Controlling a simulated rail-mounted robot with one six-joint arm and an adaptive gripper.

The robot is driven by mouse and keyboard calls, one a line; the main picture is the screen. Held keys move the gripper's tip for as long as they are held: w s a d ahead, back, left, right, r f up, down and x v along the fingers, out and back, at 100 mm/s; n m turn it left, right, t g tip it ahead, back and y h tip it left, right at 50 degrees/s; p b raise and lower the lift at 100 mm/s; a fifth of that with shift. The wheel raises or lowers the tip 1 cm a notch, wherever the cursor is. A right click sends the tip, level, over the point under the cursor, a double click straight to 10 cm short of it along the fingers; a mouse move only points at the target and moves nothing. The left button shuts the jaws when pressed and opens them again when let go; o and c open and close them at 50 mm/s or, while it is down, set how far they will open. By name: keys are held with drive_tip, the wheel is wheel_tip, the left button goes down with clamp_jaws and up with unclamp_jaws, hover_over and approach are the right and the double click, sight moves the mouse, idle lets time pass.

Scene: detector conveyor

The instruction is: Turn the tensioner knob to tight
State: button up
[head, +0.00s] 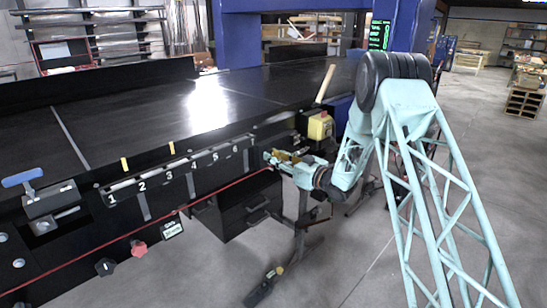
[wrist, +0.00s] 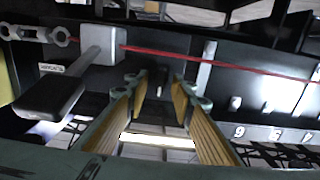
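My gripper (head: 283,157) is in front of the conveyor's near side panel, just right of the slot numbered 6. In the wrist view my gripper (wrist: 162,80) is open, with its two yellow-padded fingers spread apart. A small dark form with a pale mark (wrist: 158,90) shows between the fingertips; I cannot tell for certain that it is the tensioner knob, nor whether the fingers touch it. In the head view my gripper hides that part of the panel. No readable tight or loose marking shows.
A red cord (wrist: 230,66) runs along the panel to a grey block (wrist: 98,45). A dark box-shaped part (wrist: 52,95) is close left of the fingers. A yellow box (head: 320,126) stands beyond my gripper. A red knob (head: 138,247) and black knob (head: 105,267) are far left.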

drive_tip(key=shift+c, duration=0.8)
clamp_jaws()
drive_tip(key=shift+m, duration=0.4)
drive_tip(key=shift+w+d+f+m+p, duration=0.1)
drive_tip(key=shift+m+p, duration=1.45)
drive_tip(key=shift+m, duration=2.75)
drive_tip(key=shift+w+d+f+m+p, duration=0.1)
drive_tip(key=shift+m+p, duration=1.4)
drive_tip(key=shift+m, duration=2.8)
